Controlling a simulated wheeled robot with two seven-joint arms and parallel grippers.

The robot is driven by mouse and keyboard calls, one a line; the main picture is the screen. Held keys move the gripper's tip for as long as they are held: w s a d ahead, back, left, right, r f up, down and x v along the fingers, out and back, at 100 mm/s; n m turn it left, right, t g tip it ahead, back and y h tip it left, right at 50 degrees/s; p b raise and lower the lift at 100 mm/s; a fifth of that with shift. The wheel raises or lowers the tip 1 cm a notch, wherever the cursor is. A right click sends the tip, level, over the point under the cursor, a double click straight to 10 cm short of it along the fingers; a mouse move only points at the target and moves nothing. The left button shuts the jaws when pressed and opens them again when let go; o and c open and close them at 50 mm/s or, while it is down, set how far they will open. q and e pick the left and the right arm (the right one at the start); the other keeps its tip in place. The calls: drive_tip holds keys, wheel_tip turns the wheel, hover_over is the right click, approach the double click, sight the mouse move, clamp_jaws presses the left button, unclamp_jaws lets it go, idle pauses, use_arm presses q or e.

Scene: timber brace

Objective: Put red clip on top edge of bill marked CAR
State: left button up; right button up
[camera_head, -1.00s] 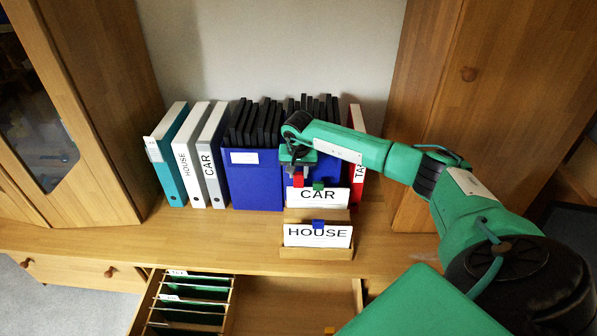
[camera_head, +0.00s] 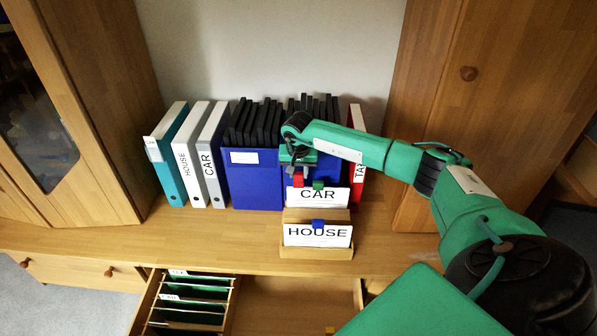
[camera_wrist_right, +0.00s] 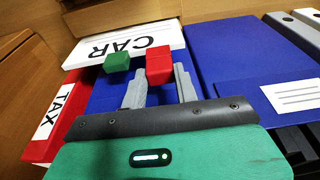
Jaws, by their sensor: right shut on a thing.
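The bill marked CAR (camera_head: 334,196) stands upright in the wooden holder (camera_head: 318,253), behind the bill marked HOUSE (camera_head: 330,236). The red clip (camera_head: 298,179) is at the top edge of the CAR bill, left of the green clip (camera_head: 318,185) on that edge. My right gripper (camera_head: 299,172) is shut on the red clip, pointing down from above. In the right wrist view the red clip (camera_wrist_right: 159,65) sits between the fingertips, against the CAR bill's edge (camera_wrist_right: 150,40); whether it grips the paper I cannot tell. My left gripper is out of view.
A blue clip (camera_head: 318,223) sits on the HOUSE bill. Blue magazine files (camera_head: 254,185) and a red TAX binder (camera_head: 358,178) stand behind. White binders (camera_head: 187,160) stand at left. An open drawer (camera_head: 280,300) with hanging folders is below.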

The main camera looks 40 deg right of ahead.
drive_tip(key=shift+f+b, duration=1)
drive_tip(key=shift+f, duration=0.65)
drive_tip(key=o, duration=1.7)
drive_tip(key=shift+r+p, duration=2.7)
drive_tip(key=shift+r, duration=1.35)
drive_tip(key=shift+f, duration=0.1)
